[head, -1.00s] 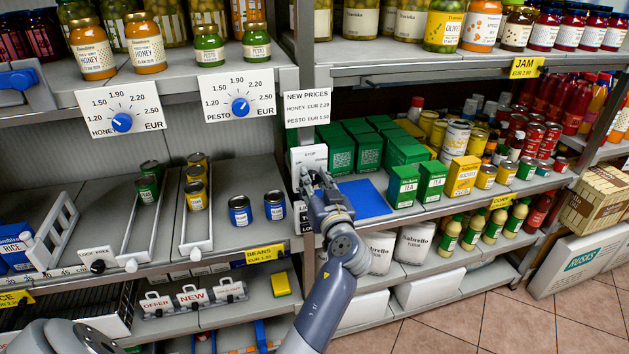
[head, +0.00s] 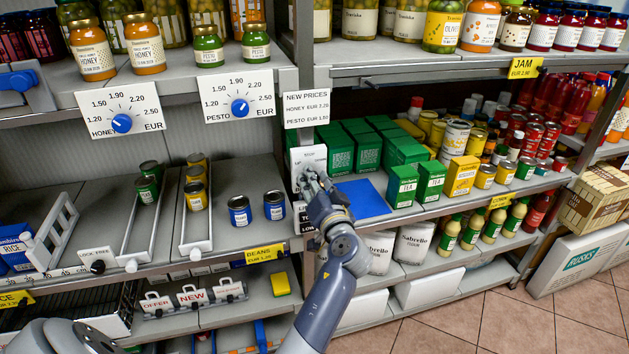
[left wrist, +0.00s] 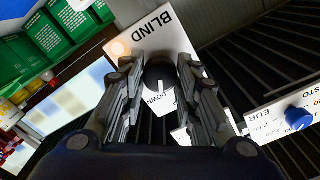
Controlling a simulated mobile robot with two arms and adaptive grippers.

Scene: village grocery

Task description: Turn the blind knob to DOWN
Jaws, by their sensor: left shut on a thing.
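The blind knob (left wrist: 160,72) is dark and round, on a white panel marked BLIND (left wrist: 150,38). It appears inverted in the left wrist view. A short white mark on the knob points toward the word DOWN (left wrist: 158,102). My left gripper (left wrist: 156,78) has its two fingers on either side of the knob and is shut on it. In the head view, my left gripper (head: 313,184) reaches the small white panel (head: 309,156) on the shelf post and hides the knob. My right gripper is not in view.
Green tea boxes (head: 402,184) and a blue mat (head: 362,199) lie right of the gripper. Blue cans (head: 240,211) stand to its left. A price sign (head: 306,108) hangs above. Blue price knobs (head: 240,108) are on the upper shelf edge.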

